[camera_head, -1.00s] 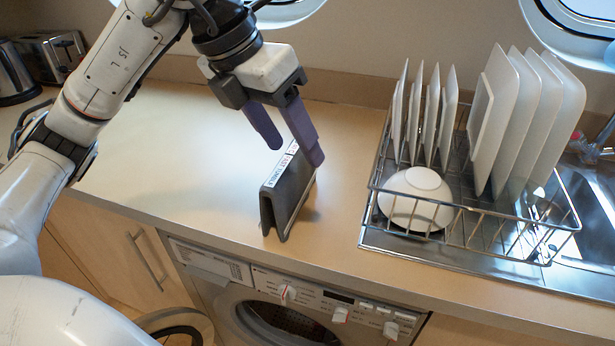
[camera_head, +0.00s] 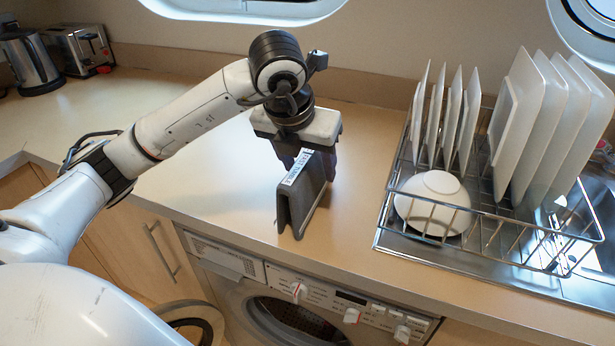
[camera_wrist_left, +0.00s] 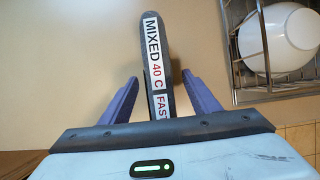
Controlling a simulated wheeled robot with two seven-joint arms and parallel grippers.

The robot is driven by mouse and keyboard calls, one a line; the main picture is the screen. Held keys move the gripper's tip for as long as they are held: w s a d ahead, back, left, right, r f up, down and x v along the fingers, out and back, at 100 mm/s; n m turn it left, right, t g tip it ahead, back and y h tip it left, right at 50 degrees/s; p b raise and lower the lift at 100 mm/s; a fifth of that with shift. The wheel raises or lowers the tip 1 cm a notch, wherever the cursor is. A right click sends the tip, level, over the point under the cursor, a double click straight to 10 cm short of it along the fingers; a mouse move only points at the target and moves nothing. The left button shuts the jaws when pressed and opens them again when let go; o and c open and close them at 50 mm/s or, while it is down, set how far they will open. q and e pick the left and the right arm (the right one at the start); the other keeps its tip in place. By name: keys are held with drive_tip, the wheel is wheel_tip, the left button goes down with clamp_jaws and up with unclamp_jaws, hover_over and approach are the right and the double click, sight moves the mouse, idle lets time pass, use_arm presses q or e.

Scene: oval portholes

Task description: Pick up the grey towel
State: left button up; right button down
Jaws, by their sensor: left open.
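The grey towel (camera_head: 302,195) stands folded like a tent on the counter, near its front edge, with a white printed label along its top ridge. In the left wrist view the towel (camera_wrist_left: 171,55) runs away from me, its label reading "MIXED 40 C FAST". My left gripper (camera_wrist_left: 158,90) is open, with one purple finger on each side of the towel's near end and a gap visible on both sides. In the head view my left gripper (camera_head: 305,160) is above and behind the towel, pointing down, its fingers partly hidden. My right gripper is not in view.
A wire dish rack (camera_head: 480,225) with white plates and an upturned bowl (camera_head: 433,200) stands right of the towel. A kettle (camera_head: 30,62) and toaster (camera_head: 80,50) are at the back left. A washing machine (camera_head: 320,305) is below the counter. The counter left of the towel is clear.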

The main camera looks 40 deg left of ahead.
use_arm(q)
drive_tip(key=shift+x, duration=1.25)
drive_tip(key=shift+r, duration=0.1)
clamp_jaws()
drive_tip(key=shift+r, duration=0.1)
wheel_tip(320, 180, up, 10)
drive_tip(key=shift+f, duration=0.2)
drive_tip(key=shift+s, duration=0.1)
